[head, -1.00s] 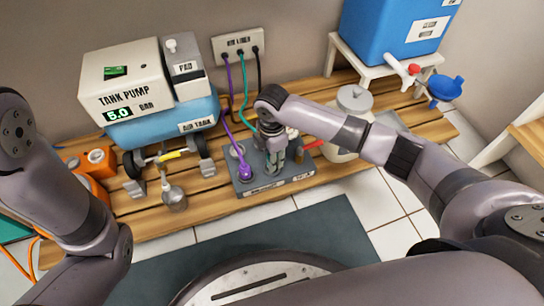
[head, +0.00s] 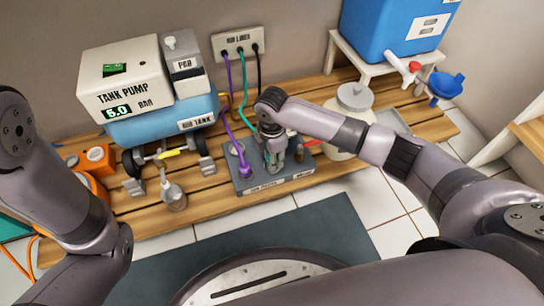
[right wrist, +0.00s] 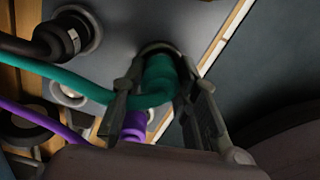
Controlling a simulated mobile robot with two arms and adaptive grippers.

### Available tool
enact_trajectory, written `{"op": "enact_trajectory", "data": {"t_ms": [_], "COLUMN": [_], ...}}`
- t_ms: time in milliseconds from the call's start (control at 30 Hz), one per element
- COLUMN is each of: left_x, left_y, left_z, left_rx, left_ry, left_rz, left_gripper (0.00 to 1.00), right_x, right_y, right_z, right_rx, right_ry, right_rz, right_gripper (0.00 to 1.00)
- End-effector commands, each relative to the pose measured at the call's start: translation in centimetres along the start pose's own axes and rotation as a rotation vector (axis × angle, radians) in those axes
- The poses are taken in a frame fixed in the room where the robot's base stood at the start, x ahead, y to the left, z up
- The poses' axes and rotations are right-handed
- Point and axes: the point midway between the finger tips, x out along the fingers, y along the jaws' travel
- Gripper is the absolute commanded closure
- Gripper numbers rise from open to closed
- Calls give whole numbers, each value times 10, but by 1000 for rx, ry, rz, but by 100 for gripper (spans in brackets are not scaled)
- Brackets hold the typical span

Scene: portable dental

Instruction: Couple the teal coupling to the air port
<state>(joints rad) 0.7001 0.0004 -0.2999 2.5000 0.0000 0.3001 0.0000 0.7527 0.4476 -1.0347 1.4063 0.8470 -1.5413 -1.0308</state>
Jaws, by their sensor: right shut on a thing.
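My right gripper (head: 275,166) is shut on the teal coupling (right wrist: 160,78), over the front middle of the grey port block (head: 288,185). In the right wrist view the fingers (right wrist: 160,98) stand on both sides of the coupling, and its teal hose (right wrist: 75,82) runs off to the left. The far end of the coupling is at a round port rim (right wrist: 155,47) in the block. I cannot tell whether it is seated in that port or just at its mouth. The fingers hide much of the coupling in the head view. My left gripper is out of view.
A purple coupling (head: 246,170) stands on the block just left of my right gripper. A black coupling (right wrist: 62,38) sits in another port. Hoses run up to the wall plate (head: 238,43). A white pot (head: 350,120) stands to the right, and the tank pump (head: 125,85) to the left.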

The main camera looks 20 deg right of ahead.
Motion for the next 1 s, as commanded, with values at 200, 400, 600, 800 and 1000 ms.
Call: {"op": "enact_trajectory", "data": {"t_ms": [200, 400, 600, 800, 1000], "left_x": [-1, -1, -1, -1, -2], "left_y": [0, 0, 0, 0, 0], "left_z": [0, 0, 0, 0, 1], "left_rx": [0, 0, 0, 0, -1], "left_ry": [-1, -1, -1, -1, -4], "left_rz": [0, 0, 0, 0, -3], "left_gripper": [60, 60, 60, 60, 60], "right_x": [4, 4, 4, 3, 0], "right_y": [0, -1, 0, 0, 0], "right_z": [0, 0, 0, 0, 0], "right_rx": [0, 0, 0, 0, 0], "right_ry": [0, 0, 0, 0, 0], "right_rz": [-1, -1, -1, 0, 0], "right_gripper": [100, 65, 52, 49, 49]}}
